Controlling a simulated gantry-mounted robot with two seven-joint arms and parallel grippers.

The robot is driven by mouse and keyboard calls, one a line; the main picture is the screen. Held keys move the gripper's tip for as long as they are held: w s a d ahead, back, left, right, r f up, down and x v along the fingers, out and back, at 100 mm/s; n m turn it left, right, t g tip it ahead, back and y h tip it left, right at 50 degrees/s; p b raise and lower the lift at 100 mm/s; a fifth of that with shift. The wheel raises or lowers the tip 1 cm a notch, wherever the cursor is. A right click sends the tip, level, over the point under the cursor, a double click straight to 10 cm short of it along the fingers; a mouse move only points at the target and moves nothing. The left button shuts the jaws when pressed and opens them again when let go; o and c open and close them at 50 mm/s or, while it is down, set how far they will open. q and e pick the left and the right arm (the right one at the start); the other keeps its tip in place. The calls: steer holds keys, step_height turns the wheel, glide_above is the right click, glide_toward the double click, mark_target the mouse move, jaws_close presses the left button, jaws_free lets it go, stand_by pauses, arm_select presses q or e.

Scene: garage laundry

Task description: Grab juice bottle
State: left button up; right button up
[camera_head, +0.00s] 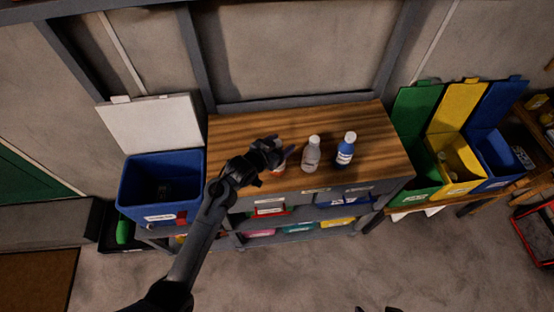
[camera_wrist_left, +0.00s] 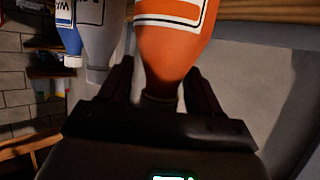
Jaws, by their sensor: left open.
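The orange juice bottle (camera_head: 279,172) stands on the wooden tabletop, mostly hidden behind my left gripper (camera_head: 277,153) in the head view. In the left wrist view, which shows the scene upside down, the orange bottle (camera_wrist_left: 172,48) with a white label is large and close. Its narrow neck end lies between the two fingers of my left gripper (camera_wrist_left: 160,88). The fingers are apart, on either side of the neck. Whether they touch it cannot be told. My right gripper is not seen.
A grey bottle (camera_head: 311,155) and a blue bottle (camera_head: 346,150) stand to the right on the wooden tabletop (camera_head: 236,135). A blue bin (camera_head: 135,190) with a raised white lid is at left. Green, yellow (camera_head: 456,160) and blue bins are at right. The tabletop behind the bottles is clear.

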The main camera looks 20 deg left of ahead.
arm_select(q)
jaws_close()
stand_by(0.3)
steer(key=shift+r, duration=0.2)
